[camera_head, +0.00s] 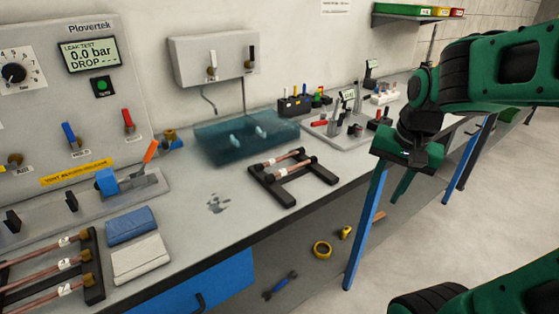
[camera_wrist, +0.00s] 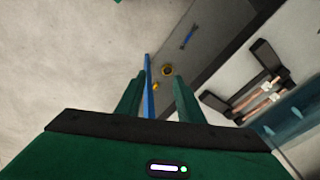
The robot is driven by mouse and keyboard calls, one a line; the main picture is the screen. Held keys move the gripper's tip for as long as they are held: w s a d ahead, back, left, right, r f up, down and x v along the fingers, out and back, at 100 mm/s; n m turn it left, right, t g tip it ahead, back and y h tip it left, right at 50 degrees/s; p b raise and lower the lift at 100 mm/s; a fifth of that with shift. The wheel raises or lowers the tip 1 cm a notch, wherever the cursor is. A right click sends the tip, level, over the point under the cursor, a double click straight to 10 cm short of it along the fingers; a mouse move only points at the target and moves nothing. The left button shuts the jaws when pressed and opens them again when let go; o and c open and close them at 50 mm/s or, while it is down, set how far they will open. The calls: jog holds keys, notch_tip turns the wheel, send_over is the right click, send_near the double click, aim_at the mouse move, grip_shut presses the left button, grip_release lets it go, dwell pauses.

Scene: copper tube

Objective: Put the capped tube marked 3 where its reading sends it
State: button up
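Several copper tubes with white tags (camera_head: 63,264) lie on a dark rack (camera_head: 93,280) at the lower left of the head view. Two more tagged copper tubes (camera_head: 282,160) lie across a second dark rack (camera_head: 325,175) mid-bench; they also show in the wrist view (camera_wrist: 262,100). The tag numbers are too small to read. The leak tester display (camera_head: 89,54) reads "LEAK TEST 0.0 bar DROP" with dashes. My gripper (camera_head: 391,184) is open and empty, off the bench's front edge, right of the second rack. Its two fingers show apart in the wrist view (camera_wrist: 161,82).
A translucent blue water tank (camera_head: 245,136) stands behind the second rack. A clamp fixture with an orange lever (camera_head: 150,152) sits before the tester. Folded blue (camera_head: 131,225) and white cloths (camera_head: 140,257) lie front left. A tool tray (camera_head: 345,130) stands farther right. Floor right is clear.

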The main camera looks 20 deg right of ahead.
jog(key=w+a+r+m+t, duration=0.2)
jog(key=w+a, duration=0.3)
jog(key=w, duration=0.6)
jog(key=m+t+y, duration=0.2)
jog(key=m, duration=0.1)
send_near(280, 158)
jog(key=shift+x, duration=4.05)
jog(key=shift+s, duration=0.1)
grip_shut()
